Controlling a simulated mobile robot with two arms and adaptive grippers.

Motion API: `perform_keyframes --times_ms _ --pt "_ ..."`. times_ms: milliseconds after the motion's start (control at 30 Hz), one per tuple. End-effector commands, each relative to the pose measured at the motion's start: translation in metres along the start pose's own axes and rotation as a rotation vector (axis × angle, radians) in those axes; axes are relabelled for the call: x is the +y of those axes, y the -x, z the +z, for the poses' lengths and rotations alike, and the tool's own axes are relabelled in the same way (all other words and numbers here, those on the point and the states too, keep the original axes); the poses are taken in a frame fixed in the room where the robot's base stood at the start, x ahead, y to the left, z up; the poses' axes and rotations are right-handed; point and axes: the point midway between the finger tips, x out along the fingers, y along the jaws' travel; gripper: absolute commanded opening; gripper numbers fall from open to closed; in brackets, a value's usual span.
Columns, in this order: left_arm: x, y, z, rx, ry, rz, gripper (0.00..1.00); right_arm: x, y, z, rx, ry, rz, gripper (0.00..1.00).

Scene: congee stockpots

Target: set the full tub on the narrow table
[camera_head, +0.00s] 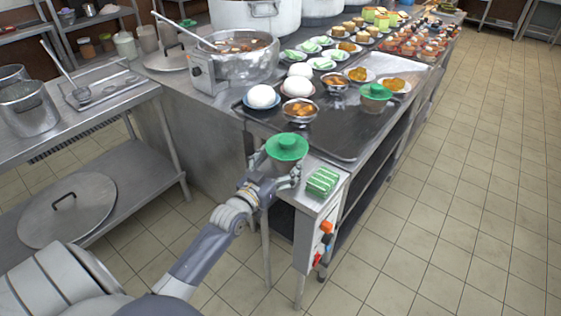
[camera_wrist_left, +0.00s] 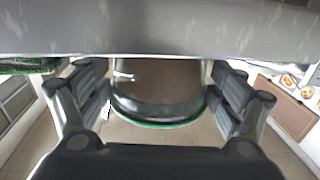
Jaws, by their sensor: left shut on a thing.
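My left gripper (camera_head: 272,180) is shut on a tub with a green lid (camera_head: 286,148), by the near end of the long steel counter (camera_head: 375,140). In the left wrist view the tub's grey-brown wall (camera_wrist_left: 158,80) sits between the fingers of the gripper (camera_wrist_left: 160,100), its green rim towards the bottom and floor tiles beyond. I cannot tell whether the tub touches the counter. Another green-lidded tub (camera_head: 374,98) stands further along on the dark tray. Which surface is the narrow table is not clear. My right gripper is not in view.
A green-striped block (camera_head: 322,181) lies on the counter's near end, right of the held tub. A dark tray (camera_head: 335,140) holds white domes (camera_head: 262,97) and bowls. A stockpot (camera_head: 240,65) stands behind. A side table (camera_head: 95,95) with pots is at left. Tiled floor (camera_head: 460,200) is clear at right.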

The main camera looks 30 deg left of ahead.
Motion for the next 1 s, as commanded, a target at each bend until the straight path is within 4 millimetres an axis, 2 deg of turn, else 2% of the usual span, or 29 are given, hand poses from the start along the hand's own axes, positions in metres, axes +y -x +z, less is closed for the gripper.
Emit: perform_keyframes --times_ms 167,200,233,733,867,1000 --pt "0.000 0.000 0.002 0.005 0.000 0.000 0.30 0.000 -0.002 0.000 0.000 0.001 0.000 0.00" --pt "0.000 0.000 0.003 0.000 0.000 0.000 0.96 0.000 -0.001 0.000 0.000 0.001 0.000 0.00" --pt "0.000 0.000 0.003 0.000 0.001 0.000 1.00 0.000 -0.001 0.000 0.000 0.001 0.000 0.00" --pt "0.000 0.001 -0.001 0.000 0.001 0.000 1.00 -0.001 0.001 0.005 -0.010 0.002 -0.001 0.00" --pt "0.000 0.015 0.001 -0.002 0.001 0.000 1.00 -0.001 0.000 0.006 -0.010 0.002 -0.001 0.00" --pt "0.000 0.038 0.002 -0.003 0.001 0.000 1.00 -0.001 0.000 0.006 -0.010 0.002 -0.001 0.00"
